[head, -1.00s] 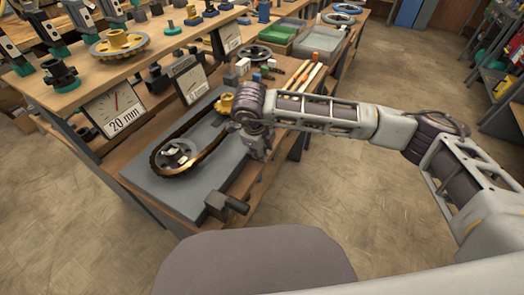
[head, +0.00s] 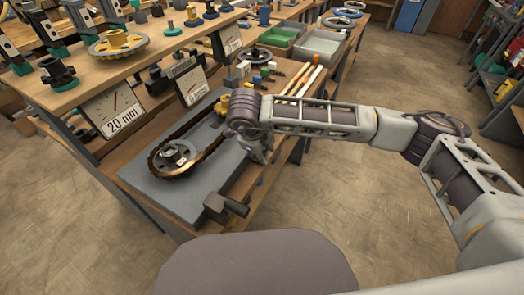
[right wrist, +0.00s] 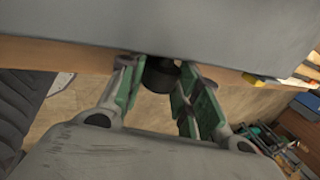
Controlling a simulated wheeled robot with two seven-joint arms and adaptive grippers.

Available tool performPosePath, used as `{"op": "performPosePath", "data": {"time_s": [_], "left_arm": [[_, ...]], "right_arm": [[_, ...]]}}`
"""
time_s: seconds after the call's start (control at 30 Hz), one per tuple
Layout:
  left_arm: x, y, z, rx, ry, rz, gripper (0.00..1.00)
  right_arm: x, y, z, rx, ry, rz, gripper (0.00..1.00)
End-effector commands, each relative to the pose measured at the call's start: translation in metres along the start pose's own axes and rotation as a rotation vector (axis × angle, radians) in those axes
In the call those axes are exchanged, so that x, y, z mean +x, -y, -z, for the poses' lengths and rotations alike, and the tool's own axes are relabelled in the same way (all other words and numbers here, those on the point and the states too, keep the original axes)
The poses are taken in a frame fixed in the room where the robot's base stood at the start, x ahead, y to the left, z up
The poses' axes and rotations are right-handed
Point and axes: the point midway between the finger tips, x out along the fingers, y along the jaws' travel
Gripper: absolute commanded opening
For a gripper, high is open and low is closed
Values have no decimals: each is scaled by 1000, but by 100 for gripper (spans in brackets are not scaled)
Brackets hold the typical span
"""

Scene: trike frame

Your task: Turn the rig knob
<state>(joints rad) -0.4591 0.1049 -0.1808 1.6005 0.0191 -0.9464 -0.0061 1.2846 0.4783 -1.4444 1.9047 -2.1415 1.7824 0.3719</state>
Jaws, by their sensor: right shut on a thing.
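The rig is a grey slab (head: 150,178) on the bench, with a dark chain loop (head: 205,155) around a sprocket (head: 176,155) at its near end. A yellow part (head: 222,106) sits at the loop's far end. My right gripper (head: 262,156) is at the slab's right side, fingers pointing down. In the right wrist view a dark round knob (right wrist: 160,75) sits between the fingertips of the right gripper (right wrist: 155,82), beside the grey slab's edge (right wrist: 200,45). The gripper is shut on it. The knob is hidden in the head view. My left gripper is not in view.
A dark block with a handle (head: 226,206) stands at the bench's near right corner. A green bin (head: 281,40) and grey bin (head: 318,44) lie farther back.

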Motion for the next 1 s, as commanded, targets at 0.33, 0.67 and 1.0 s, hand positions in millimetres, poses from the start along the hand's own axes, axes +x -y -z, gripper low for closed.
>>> {"op": "performPosePath", "data": {"time_s": [0.33,0.67,1.0], "left_arm": [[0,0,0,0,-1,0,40],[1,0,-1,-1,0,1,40],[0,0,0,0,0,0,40]], "right_arm": [[0,0,0,0,1,0,55],[-4,0,0,0,1,0,55],[-39,0,-1,-1,3,1,55]]}}
